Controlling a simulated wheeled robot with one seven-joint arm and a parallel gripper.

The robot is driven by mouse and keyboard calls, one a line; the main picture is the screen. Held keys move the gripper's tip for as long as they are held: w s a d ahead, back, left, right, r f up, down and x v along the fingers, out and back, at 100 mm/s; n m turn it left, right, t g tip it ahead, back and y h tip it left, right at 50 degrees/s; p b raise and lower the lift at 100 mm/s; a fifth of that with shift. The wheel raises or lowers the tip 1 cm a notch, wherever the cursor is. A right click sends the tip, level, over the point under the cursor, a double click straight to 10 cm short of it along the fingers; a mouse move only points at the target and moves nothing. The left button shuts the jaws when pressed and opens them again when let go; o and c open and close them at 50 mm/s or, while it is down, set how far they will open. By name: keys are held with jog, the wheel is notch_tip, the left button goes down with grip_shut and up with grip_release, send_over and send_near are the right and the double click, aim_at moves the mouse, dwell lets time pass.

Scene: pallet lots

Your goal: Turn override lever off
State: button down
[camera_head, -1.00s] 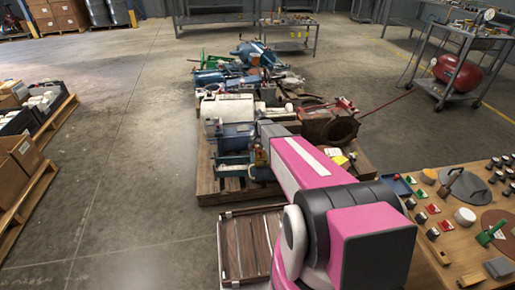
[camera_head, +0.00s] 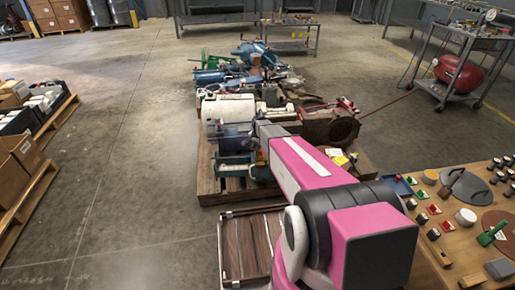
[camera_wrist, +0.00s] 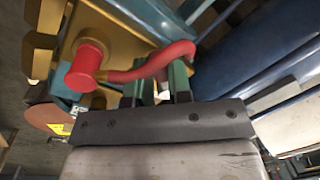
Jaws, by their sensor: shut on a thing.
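A red lever (camera_wrist: 85,68) fills the upper left of the wrist view. It has a round hub at its left end and a curved handle running right. It sits in front of a brass-coloured body (camera_wrist: 118,42). My gripper (camera_wrist: 160,72) has its two teal fingers at the handle, and it is shut on the lever's handle toward its right end. The fingertips are partly hidden behind the handle. In the head view my pink arm reaches to the front of the loaded pallet, and the lever and gripper cannot be made out clearly there.
A wooden pallet (camera_head: 207,182) carries machine parts, including a white cylinder (camera_head: 228,107). A slatted wooden box (camera_head: 245,245) stands near me. A control board (camera_head: 462,243) with knobs and buttons is at the right. Boxes on a pallet (camera_head: 40,185) stand left. The floor (camera_head: 140,150) between is clear.

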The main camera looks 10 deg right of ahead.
jog(key=m, duration=0.2)
jog(key=w+m, duration=0.1)
jog(key=a+m, duration=0.1)
jog(key=m, duration=0.1)
jog(key=shift+w+a+m+h, duration=0.1)
jog(key=shift+w+m+h, duration=0.2)
jog(key=shift+w, duration=0.05)
jog(key=shift+w+a+m, duration=0.1)
jog(key=shift+w+m, duration=0.3)
jog(key=shift+m, duration=0.75)
jog(key=shift+w+a+m, duration=0.1)
jog(key=shift+w+m, duration=0.3)
jog(key=shift+m, duration=0.75)
jog(key=shift+h, duration=0.3)
jog(key=c, duration=1.1)
grip_release()
jog(key=shift+o, duration=0.2)
jog(key=shift+r, duration=0.1)
notch_tip(320, 180, up, 10)
jog(key=s, duration=0.1)
jog(key=shift+r, duration=0.25)
jog(key=shift+s, duration=0.1)
